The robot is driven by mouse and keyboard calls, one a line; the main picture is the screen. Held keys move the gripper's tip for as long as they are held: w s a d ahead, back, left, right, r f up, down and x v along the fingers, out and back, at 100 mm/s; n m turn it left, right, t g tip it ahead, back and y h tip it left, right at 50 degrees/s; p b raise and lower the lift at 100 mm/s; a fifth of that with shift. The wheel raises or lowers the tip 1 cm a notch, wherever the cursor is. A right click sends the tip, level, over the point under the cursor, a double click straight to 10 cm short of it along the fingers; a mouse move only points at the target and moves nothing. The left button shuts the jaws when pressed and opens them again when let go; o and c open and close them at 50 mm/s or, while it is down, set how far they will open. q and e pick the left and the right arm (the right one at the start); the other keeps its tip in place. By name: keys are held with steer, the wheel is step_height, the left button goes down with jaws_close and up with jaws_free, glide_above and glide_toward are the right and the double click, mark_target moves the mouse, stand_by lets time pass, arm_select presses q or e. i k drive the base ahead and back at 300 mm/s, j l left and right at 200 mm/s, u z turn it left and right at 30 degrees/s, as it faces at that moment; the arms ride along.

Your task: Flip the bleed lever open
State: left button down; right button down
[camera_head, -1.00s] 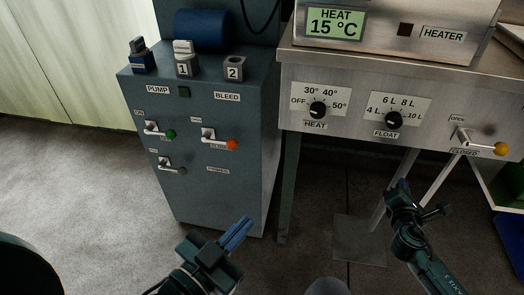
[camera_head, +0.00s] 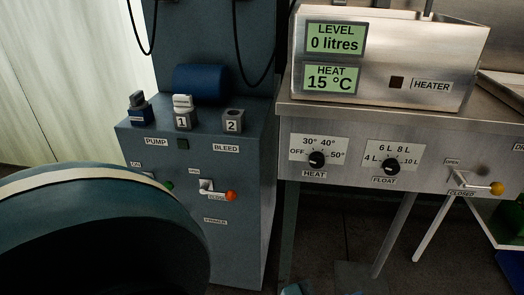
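The bleed lever (camera_head: 230,196) is a pale handle with an orange-red knob, on the front of the grey-blue cabinet (camera_head: 250,240) below the BLEED label. Its handle points right, with the knob beside the lower small label, which seems to read CLOSED. A small label sits above its pivot. The pump lever, with a green knob (camera_head: 169,186), is partly hidden to its left. My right gripper is out of view.
A large dark rounded part of my own arm fills the lower left and covers part of the cabinet. A steel bench (camera_head: 430,165) with HEAT and FLOAT dials and a yellow-knobbed lever (camera_head: 496,188) stands at right.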

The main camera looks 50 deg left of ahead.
mark_target(230, 195)
steer(key=k+j+z, duration=0.1)
steer(key=z, duration=1.1)
steer(key=k+j+u, duration=0.15)
steer(key=k+u, duration=0.35)
steer(key=u, duration=0.35)
steer(key=k+u, duration=0.1)
steer(key=u, duration=0.4)
steer(key=k+u, duration=0.1)
steer(key=u, duration=0.35)
steer(key=k+u, duration=0.1)
steer(key=u, duration=0.35)
steer(key=j+u, duration=0.15)
steer(key=u, duration=0.6)
steer(key=i+l, duration=0.3)
steer(key=l, duration=0.2)
steer(key=j, duration=0.15)
